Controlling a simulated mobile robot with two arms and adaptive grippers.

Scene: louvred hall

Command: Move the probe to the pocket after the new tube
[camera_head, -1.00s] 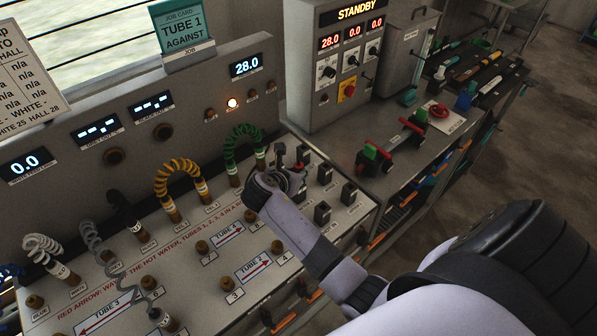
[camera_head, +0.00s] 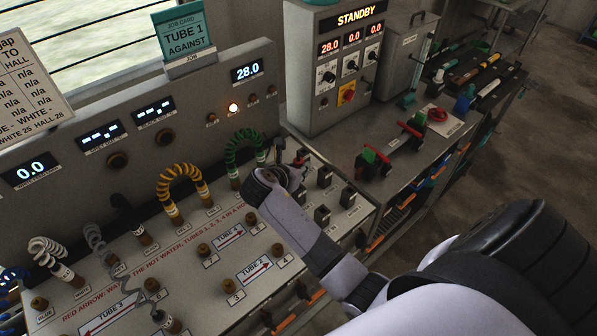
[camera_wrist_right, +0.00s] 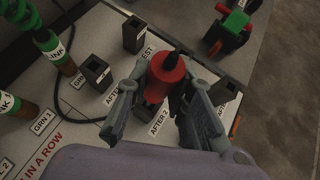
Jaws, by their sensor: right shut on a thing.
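The red probe (camera_wrist_right: 166,72) with a black cable end is between the fingers of my right gripper (camera_wrist_right: 157,92), which is shut on it. A dark pocket (camera_wrist_right: 150,108) by the label "AFTER 2" lies directly below the probe; I cannot tell whether its tip is inside. Two other dark pockets, one (camera_wrist_right: 95,73) by another "AFTER" label and one (camera_wrist_right: 135,34) by "REST", look empty. In the head view my right gripper (camera_head: 283,176) is over the bench's pocket area and largely hides the probe. The job card (camera_head: 186,36) reads "TUBE 1 AGAINST". My left gripper is not in view.
A coiled green hose (camera_head: 243,152) and a yellow one (camera_head: 181,184) stand left of my right gripper. Grey coiled leads (camera_head: 108,262) lie farther left. The control box (camera_head: 335,70) shows "STANDBY". Red-and-green valves (camera_head: 372,160) sit on the right bench.

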